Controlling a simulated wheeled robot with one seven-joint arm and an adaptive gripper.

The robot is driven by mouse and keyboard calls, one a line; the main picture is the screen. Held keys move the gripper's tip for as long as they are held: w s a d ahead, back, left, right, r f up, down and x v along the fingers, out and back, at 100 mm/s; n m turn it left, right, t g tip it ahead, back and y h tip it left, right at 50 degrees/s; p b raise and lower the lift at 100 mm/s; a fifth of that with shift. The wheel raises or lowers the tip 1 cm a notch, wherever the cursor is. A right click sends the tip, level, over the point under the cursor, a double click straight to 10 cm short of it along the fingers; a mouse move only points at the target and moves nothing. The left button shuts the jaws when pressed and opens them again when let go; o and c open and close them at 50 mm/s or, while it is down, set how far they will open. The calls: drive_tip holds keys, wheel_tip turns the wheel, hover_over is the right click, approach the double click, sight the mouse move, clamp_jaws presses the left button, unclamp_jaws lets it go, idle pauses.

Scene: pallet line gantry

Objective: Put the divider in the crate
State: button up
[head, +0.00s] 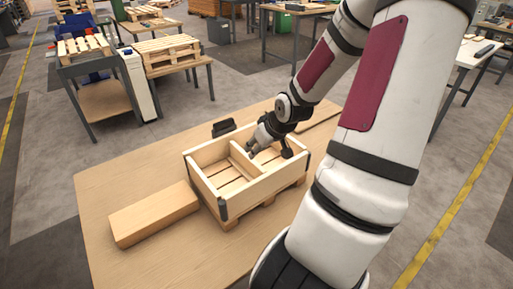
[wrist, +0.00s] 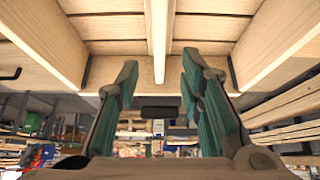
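The crate (head: 262,188) is an open box of pale wood with dark corner brackets and a slatted floor, standing on the worktable. The divider (head: 242,160) is a pale board standing upright inside it, crossing between its long walls. In the wrist view the divider (wrist: 159,35) runs down the middle of the crate floor. My gripper (head: 268,150) is over the crate, beside the divider in the head view. In the wrist view my gripper (wrist: 160,62) has its two green-padded fingers apart, one on each side of the divider's end, with gaps visible. The divider's lower edge is partly hidden.
A long wooden block (head: 153,214) lies on the table (head: 115,190) left of the crate. A small black object (head: 223,127) stands behind the crate. The table's front left is clear. Pallets on stands (head: 172,52) are farther back.

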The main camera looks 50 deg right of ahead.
drive_tip(key=s+a+r+n+g+h, duration=0.1)
drive_tip(key=s+a+r+g, duration=0.1)
drive_tip(key=a+r, duration=0.6)
drive_tip(key=s+a+r+n+g+h, duration=0.1)
drive_tip(key=s+a+r+g, duration=0.1)
drive_tip(key=a+r, duration=0.6)
drive_tip(key=s+a+r+y, duration=0.3)
drive_tip(key=s+a, duration=0.8)
drive_tip(key=a, duration=0.4)
drive_tip(key=shift+s+r+n+t+y, duration=0.15)
drive_tip(key=shift+r+n+t+y, duration=0.25)
drive_tip(key=shift+r, duration=0.15)
drive_tip(key=shift+a+r, duration=0.1)
